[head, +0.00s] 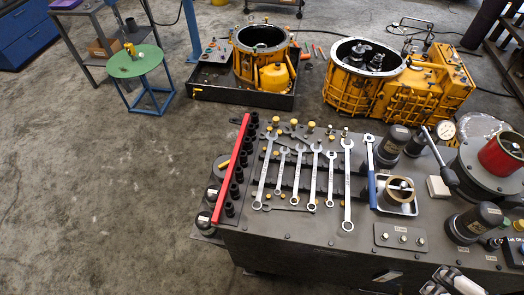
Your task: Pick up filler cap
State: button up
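No part stands out clearly as the filler cap. Several small brass-coloured caps or plugs, one of them a round brass piece (311,126), sit along the back of the dark workbench behind the wrenches. A small yellow and dark part (130,48) stands on the round green stool top (135,63) at the upper left; I cannot tell what it is. A grey and black piece (455,282) cut off by the bottom edge at the right looks like part of my gripper. Its fingertips cannot be made out, and nothing is visibly held.
The workbench (300,250) carries wrenches (314,175), a red rail (231,170) with black sockets, a blue-handled tool (371,170) and a metal tray (398,208). Yellow housings (262,55) (400,85) stand behind. Open concrete floor (100,190) lies at left.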

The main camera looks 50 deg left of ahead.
aim_at(219, 167)
jog(key=u, duration=2.25)
jog(key=j+z, duration=0.1)
jog(key=z, duration=0.3)
jog(key=i+j+z, duration=0.1)
jog(key=z, duration=0.35)
jog(key=j+z, duration=0.1)
jog(key=z, duration=0.3)
jog(key=i+j+z, duration=0.15)
jog(key=j+z, duration=0.3)
jog(key=j, duration=1.05)
jog(key=k+j+z, duration=0.1)
jog(key=j+z, duration=0.4)
jog(key=j, duration=0.95)
jog(key=i+j, duration=0.15)
jog(key=j, duration=0.25)
